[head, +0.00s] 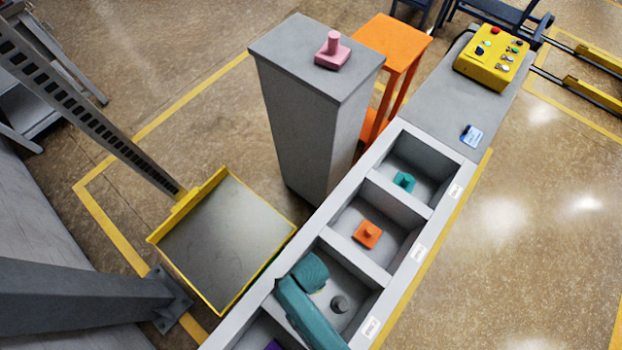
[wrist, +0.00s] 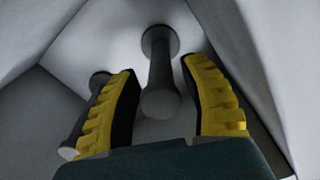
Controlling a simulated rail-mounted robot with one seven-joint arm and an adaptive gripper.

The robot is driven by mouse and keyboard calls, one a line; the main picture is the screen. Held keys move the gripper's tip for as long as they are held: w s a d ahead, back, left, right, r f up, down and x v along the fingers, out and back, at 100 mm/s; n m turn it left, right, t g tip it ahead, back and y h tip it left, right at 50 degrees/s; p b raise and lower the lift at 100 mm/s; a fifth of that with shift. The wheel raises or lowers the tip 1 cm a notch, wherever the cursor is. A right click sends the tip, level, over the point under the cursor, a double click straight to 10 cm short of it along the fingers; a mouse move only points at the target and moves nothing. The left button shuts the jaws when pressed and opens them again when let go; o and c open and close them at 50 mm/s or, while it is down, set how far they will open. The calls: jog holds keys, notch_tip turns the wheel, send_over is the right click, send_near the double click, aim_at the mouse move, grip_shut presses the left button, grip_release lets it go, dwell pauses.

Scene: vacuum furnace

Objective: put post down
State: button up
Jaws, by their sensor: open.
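A grey post (wrist: 160,75) with a round base and rounded end stands between the two yellow-padded fingers of my open gripper (wrist: 159,66) in the wrist view. There is a visible gap on both sides of it, and its base appears to rest on the compartment floor. A second grey post (wrist: 78,130) shows at the left, partly behind the left finger. In the head view one grey post (head: 340,304) is in the third compartment, beside my teal arm. My arm hides the fingers and part of that compartment there.
The grey compartment bin (head: 420,220) has high walls close around my gripper. Other compartments hold a teal piece (head: 404,182), an orange piece (head: 367,234) and a purple piece (head: 273,345). A pink piece (head: 333,50) stands on a tall grey pedestal (head: 310,120). A yellow-edged tray (head: 222,240) is left.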

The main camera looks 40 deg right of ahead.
notch_tip(320, 180, up, 12)
jog(key=p, duration=0.3)
jog(key=shift+r, duration=0.15)
jog(key=w+r+n+t, duration=0.6)
jog(key=w+r+t, duration=0.1)
jog(key=w+r, duration=0.8)
jog(key=w+r+n+t, duration=0.3)
jog(key=r, duration=0.5)
jog(key=w+r+n+t, duration=0.3)
jog(key=r, duration=0.6)
jog(key=s+r+n+t, duration=0.1)
jog(key=r+n+t, duration=0.2)
jog(key=r, duration=0.6)
jog(key=s+a+r+n+t, duration=0.1)
jog(key=s+r+n+t, duration=0.1)
jog(key=r, duration=0.7)
jog(key=s+r+n+t, duration=0.2)
jog(key=r+n+t, duration=0.2)
jog(key=r, duration=0.5)
jog(key=shift+s+a+r, duration=0.2)
jog(key=shift+s+r, duration=0.05)
jog(key=shift+r, duration=0.05)
